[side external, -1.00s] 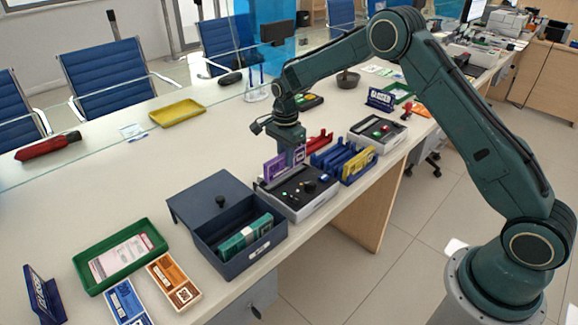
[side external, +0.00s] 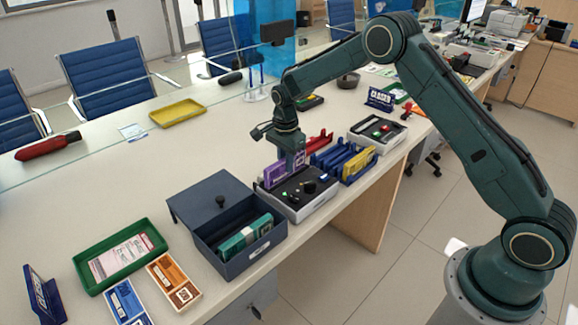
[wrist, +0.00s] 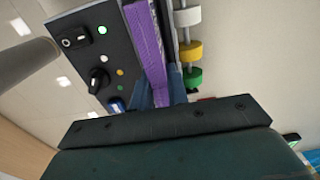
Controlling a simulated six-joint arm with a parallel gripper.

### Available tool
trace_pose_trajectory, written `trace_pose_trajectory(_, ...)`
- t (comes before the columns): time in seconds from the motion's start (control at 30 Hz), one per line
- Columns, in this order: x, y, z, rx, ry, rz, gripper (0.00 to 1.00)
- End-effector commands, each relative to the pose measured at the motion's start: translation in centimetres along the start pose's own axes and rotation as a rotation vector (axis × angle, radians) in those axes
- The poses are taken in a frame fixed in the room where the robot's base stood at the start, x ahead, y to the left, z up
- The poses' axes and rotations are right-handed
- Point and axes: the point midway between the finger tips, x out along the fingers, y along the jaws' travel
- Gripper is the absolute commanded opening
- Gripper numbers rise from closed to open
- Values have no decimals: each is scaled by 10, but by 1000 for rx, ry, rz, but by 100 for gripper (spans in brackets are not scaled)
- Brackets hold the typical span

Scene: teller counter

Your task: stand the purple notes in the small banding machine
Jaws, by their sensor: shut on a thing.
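The purple notes (side external: 273,175) stand on edge at the back side of the small banding machine (side external: 315,205), a light grey box with a black control panel. My gripper (side external: 296,163) is shut on them from above. In the wrist view the purple bundle (wrist: 145,45) runs between my two fingers (wrist: 161,90), beside the machine's black panel (wrist: 88,58) with its switch, knob and lights. The lower edge of the notes is hidden, so I cannot tell whether they rest in the slot or just above it.
A navy cash box (side external: 240,262) with its lid open and green notes inside stands at the left. A blue rack (side external: 335,158) with yellow notes (side external: 359,167) stands close on the right, a second grey machine (side external: 378,133) beyond. A green tray (side external: 150,232) lies front left.

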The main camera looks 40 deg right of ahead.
Motion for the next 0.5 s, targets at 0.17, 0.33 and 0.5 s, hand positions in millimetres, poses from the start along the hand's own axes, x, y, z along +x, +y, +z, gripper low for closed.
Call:
trace_pose_trajectory(0.17, 4, 0, 0, 0, 0, -1, 0)
trace_pose_trajectory(0.33, 3, 0, 0, 0, 0, -1, 26)
trace_pose_trajectory(0.5, 3, 0, 0, 0, 0, -1, 41)
